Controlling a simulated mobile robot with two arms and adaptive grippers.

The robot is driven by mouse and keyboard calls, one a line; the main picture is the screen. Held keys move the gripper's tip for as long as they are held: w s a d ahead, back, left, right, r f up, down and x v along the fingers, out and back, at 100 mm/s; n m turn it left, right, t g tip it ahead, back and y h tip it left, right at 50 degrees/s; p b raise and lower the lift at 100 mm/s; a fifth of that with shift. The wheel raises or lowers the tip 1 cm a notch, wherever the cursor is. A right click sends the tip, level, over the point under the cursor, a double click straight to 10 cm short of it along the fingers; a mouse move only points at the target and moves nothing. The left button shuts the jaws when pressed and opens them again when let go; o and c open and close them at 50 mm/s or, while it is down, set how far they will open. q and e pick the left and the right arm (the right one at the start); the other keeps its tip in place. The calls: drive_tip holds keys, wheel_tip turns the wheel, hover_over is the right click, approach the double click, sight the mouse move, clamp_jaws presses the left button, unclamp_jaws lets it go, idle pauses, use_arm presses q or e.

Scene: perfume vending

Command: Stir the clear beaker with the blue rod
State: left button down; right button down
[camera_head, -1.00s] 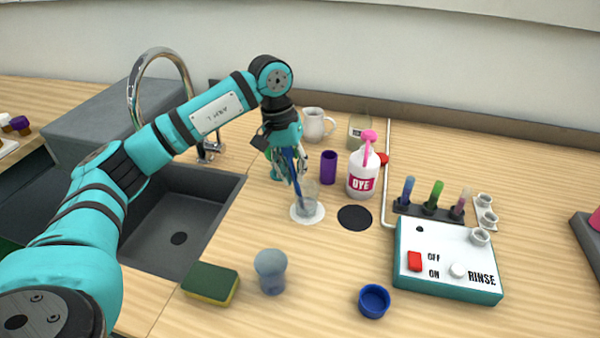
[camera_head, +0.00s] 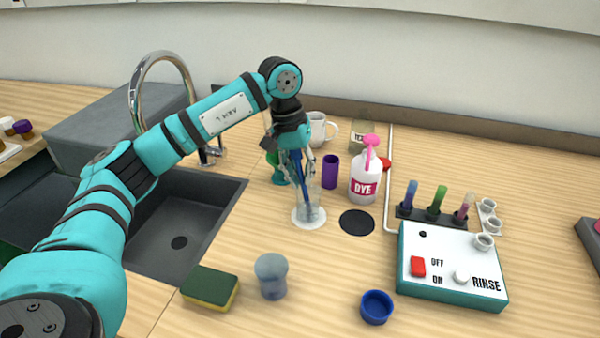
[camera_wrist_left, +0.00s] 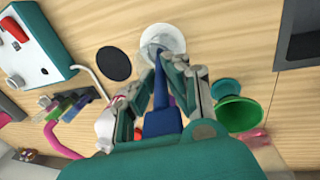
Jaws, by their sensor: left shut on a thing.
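The clear beaker (camera_head: 312,211) stands on a white round pad (camera_head: 298,221) to the right of the sink. My left gripper (camera_head: 297,165) is above it, shut on the blue rod (camera_head: 302,180). The rod is near upright, and its lower end appears to be inside the beaker. The left wrist view shows the rod (camera_wrist_left: 162,122) between the fingers (camera_wrist_left: 162,85), pointing towards the beaker (camera_wrist_left: 160,42) on its pad. The fingers and rod hide part of the beaker, so I cannot tell how deep the tip is. My right gripper is not in view.
A purple cup (camera_head: 331,171), a dye bottle (camera_head: 365,182) and a green goblet (camera_head: 278,176) stand close by. A cloudy cup (camera_head: 271,276), a sponge (camera_head: 211,287) and a blue dish (camera_head: 376,306) are in front. The rinse box (camera_head: 452,265) is at right.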

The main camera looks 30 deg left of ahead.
use_arm(q)
drive_tip(key=shift+r, duration=0.15)
drive_tip(key=shift+s+a+r+p, duration=0.1)
drive_tip(key=shift+a+r+p, duration=0.15)
drive_tip(key=shift+r+p, duration=0.85)
drive_tip(key=shift+s+a+r+p, duration=0.1)
drive_tip(key=shift+a+r+p, duration=0.35)
drive_tip(key=shift+r, duration=1)
drive_tip(key=shift+s+a+r+p, duration=0.1)
drive_tip(key=shift+r+p, duration=0.9)
drive_tip(key=shift+r, duration=0.3)
drive_tip(key=shift+r+p, duration=1.8)
drive_tip(key=shift+r, duration=0.75)
drive_tip(key=shift+w+f, duration=0.1)
